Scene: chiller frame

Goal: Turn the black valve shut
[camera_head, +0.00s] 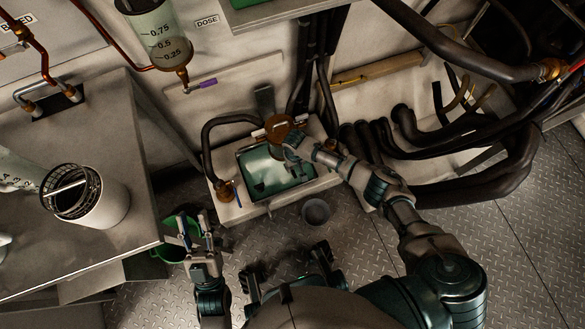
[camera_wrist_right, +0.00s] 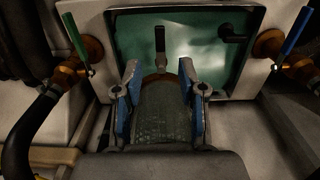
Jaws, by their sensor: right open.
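A black lever (camera_wrist_right: 160,42) stands upright on a brown round fitting in the right wrist view, in front of the tank's greenish interior. In the head view, the brown fitting (camera_head: 278,127) is on the tank's far rim with a black handle (camera_head: 264,100) beyond it. My right gripper (camera_wrist_right: 160,80) is open; a grey textured cylinder (camera_wrist_right: 165,112) lies between its fingers. Its fingertips are close below the black lever, with no clear contact. In the head view it reaches the fitting (camera_head: 288,140) and partly covers it. My left gripper (camera_head: 194,222) is open and empty, near a green bucket.
The tank (camera_head: 223,190) has a green lever (camera_wrist_right: 76,38) and a blue lever (camera_wrist_right: 294,30) on brass valves. Black hoses (camera_head: 375,140) crowd the right. A grey cup (camera_head: 315,210) stands on the floor. A table (camera_head: 120,240) with a white canister (camera_head: 105,200) is at left.

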